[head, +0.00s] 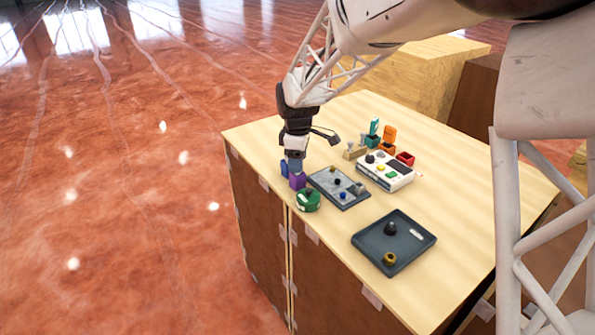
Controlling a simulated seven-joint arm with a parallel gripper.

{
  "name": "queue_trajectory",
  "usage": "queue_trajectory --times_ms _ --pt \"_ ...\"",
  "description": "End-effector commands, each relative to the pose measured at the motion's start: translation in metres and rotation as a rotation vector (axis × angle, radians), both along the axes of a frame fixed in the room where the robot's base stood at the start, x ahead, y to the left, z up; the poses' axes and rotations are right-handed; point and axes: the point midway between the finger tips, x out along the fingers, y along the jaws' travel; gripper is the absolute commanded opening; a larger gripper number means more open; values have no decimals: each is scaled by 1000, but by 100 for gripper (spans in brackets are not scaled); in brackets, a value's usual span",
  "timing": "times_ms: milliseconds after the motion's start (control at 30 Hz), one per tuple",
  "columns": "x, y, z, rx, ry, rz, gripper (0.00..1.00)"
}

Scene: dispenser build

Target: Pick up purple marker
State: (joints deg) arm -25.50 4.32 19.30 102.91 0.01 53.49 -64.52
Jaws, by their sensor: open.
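A small purple block-like thing (297,182), which I take for the purple marker, sits at the table's left edge in the head view. My gripper (295,168) points down right above it, with its tips very close to its top. Its jaws are open. I cannot tell whether the tips touch the purple thing or reach around it. The upper part of the purple thing is partly hidden by my gripper.
A blue block (284,169) stands close behind the purple thing. A round green thing (308,200) is in front. A grey tray (345,201), a white panel with buttons (398,180) and a dark tray (370,258) lie to the right on the wooden table (450,190).

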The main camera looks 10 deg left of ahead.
Motion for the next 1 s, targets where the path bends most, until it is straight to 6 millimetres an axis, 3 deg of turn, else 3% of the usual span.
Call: queue_trajectory --times_ms 133,467,767,1000 --pt "0 0 0 0 0 0 52" --pt "0 0 0 0 0 0 3" --pt "0 0 1 0 0 0 2" --pt "0 0 18 0 -1 0 2"
